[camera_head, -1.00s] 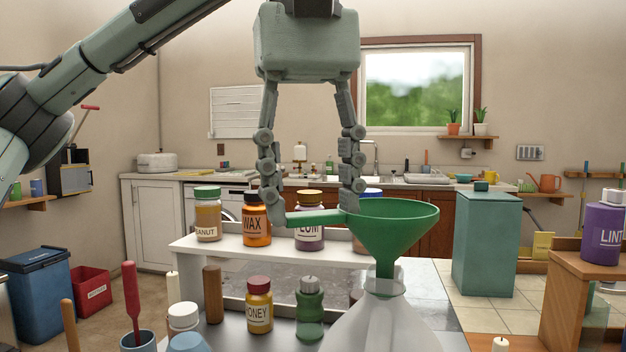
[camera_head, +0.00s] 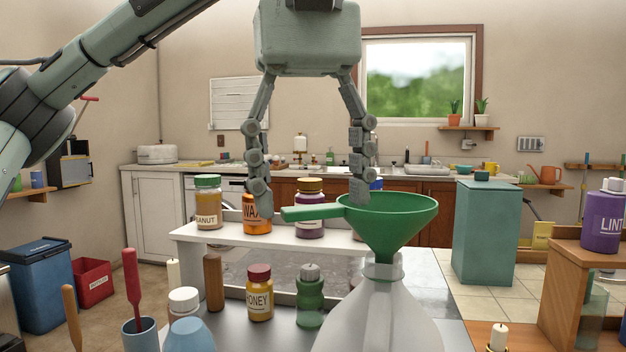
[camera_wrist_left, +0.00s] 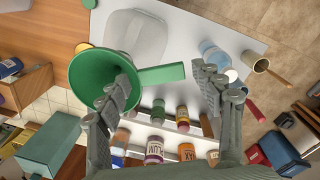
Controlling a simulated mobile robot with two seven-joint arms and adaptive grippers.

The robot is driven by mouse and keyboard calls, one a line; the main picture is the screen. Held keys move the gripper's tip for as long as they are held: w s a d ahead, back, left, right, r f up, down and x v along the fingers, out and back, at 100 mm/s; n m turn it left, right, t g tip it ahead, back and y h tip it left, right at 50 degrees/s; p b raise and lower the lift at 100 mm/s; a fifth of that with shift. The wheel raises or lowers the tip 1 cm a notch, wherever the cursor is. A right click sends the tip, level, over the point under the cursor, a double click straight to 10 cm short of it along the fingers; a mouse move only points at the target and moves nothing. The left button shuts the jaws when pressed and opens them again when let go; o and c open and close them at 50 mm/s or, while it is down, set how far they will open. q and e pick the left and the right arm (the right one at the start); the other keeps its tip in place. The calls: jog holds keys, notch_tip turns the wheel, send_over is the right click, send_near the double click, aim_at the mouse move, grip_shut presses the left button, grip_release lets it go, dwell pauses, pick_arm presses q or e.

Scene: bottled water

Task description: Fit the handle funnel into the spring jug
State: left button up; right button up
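The green handle funnel (camera_head: 391,222) sits upright with its spout down in the neck of the spring jug (camera_head: 381,318), a translucent whitish jug at the front of the counter. The funnel's handle (camera_head: 310,213) points left. My left gripper (camera_head: 312,203) is open, its fingers spread on either side above the handle and apart from it. The spout's tip is hidden inside the jug neck. My right gripper is not in view.
A white shelf (camera_head: 240,236) behind the jug holds several jars. A honey jar (camera_head: 260,296), a green bottle (camera_head: 310,298) and a cup with a red-handled tool (camera_head: 132,290) stand to the left. A wooden stand (camera_head: 562,280) with a purple bottle is at right.

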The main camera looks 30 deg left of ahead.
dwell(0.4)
pick_arm(q)
notch_tip(320, 180, up, 12)
jog(key=shift+s+a, duration=0.25)
dwell(0.4)
